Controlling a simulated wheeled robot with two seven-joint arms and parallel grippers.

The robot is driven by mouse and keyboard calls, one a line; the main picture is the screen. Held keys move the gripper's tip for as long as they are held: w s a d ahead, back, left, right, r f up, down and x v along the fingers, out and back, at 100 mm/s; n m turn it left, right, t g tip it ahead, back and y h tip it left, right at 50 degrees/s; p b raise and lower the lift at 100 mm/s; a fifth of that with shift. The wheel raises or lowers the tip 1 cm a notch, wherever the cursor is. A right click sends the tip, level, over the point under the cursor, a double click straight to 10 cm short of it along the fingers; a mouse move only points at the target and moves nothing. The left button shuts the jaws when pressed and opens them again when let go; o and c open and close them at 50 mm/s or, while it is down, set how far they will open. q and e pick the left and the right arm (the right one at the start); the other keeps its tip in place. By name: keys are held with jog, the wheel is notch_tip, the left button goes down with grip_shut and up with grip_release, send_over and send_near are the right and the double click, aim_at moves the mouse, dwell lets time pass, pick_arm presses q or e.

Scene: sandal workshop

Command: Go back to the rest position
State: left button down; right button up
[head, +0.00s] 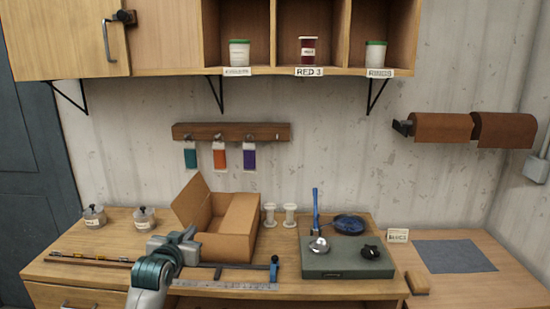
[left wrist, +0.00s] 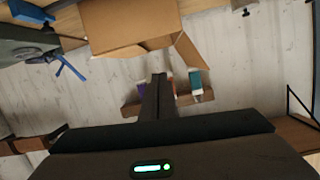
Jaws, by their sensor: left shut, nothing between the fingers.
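My left gripper (head: 178,243) is low over the front left of the workbench, in front of the open cardboard box (head: 226,243). In the left wrist view its fingers (left wrist: 158,78) are together, with nothing between them. That view looks past the fingers at the cardboard box (left wrist: 128,28) and the hanging tags (left wrist: 195,84), upside down. Whether the gripper touches the box or bench is unclear. My right gripper is in neither view.
A metal ruler (head: 225,286) and a clamp bar (head: 235,266) lie near the gripper. Lidded jars (head: 144,217) stand at left, white spools (head: 290,215) behind. A grey-green block (head: 345,263) with tools is at right.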

pick_arm(q)
jog(key=s+d+f+g, duration=0.1)
jog(key=s+f+g, duration=0.4)
jog(key=s+f, duration=1.75)
jog(key=s+f+g, duration=0.3)
jog(key=s, duration=1.4)
jog(key=s+f+g, duration=0.4)
jog(key=s, duration=1.2)
notch_tip(320, 180, down, 29)
jog(key=b, duration=0.2)
jog(key=s+a+f+g+b, duration=0.2)
jog(key=s+f, duration=1.7)
jog(key=f, duration=0.2)
jog(key=shift+a+f+m+y+b, duration=0.2)
jog(key=shift+m+y+b, duration=0.1)
jog(key=shift+y+b, duration=0.1)
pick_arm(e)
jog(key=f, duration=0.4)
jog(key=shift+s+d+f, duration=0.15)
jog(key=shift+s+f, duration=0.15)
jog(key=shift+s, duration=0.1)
